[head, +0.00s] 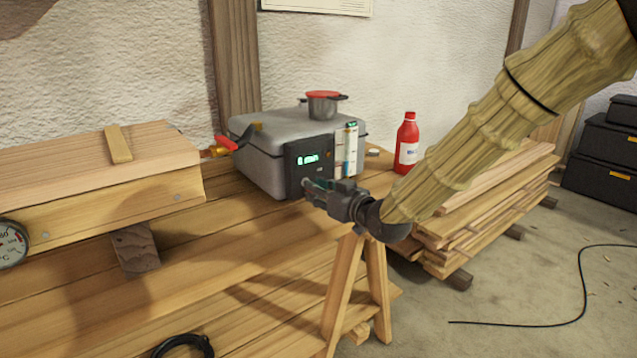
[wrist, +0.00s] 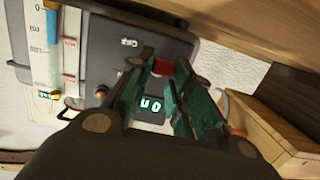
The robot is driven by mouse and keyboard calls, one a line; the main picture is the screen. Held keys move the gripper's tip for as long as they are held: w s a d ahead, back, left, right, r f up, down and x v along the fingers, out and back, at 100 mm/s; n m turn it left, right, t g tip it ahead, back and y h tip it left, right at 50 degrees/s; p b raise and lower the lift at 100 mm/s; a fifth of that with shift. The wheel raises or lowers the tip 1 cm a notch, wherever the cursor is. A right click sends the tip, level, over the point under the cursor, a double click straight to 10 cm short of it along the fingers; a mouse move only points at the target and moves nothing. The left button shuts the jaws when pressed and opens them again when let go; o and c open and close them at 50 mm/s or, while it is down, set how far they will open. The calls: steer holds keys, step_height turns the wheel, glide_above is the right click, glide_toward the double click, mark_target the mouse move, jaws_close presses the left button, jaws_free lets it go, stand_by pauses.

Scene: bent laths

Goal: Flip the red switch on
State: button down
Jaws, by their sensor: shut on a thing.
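The red switch (wrist: 163,68) shows in the wrist view on the dark control panel (wrist: 175,48), between the tips of my fingers. My gripper (wrist: 160,75) has green-padded fingers and is shut on the switch. In the head view my gripper (head: 308,186) reaches the lower part of the panel on the grey metal box (head: 262,148), and hides the switch. The green display (head: 308,159) is lit. In the wrist view a finger partly covers it. I cannot tell the switch's exact position.
A pot with a red lid (head: 323,104) stands on the box. A red bottle (head: 407,143) stands to its right, near stacked boards (head: 490,205). A long wooden box (head: 95,185) lies left, with a red-handled valve (head: 224,145).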

mark_target(315, 173)
steer(key=r+g+h+p, duration=0.1)
steer(key=g+p, duration=0.1)
steer(key=p, duration=0.4)
steer(key=r+g+h+p, duration=0.1)
steer(key=g+h+p, duration=0.1)
steer(key=p, duration=0.5)
steer(key=w+r+g+h+p, duration=0.1)
steer(key=r+g+p, duration=0.1)
steer(key=p, duration=0.4)
steer(key=shift+a+p, duration=0.3)
steer(key=shift+p, duration=0.1)
steer(key=shift+h+p, duration=0.3)
steer(key=shift+p, duration=0.35)
steer(key=shift+w+a+g+p, duration=0.1)
steer(key=shift+g+p, duration=0.3)
steer(key=shift+p, duration=0.15)
steer(key=c, duration=1.3)
jaws_free()
steer(key=v, duration=1.2)
steer(key=shift+a+r, duration=0.1)
steer(key=shift+a, duration=0.1)
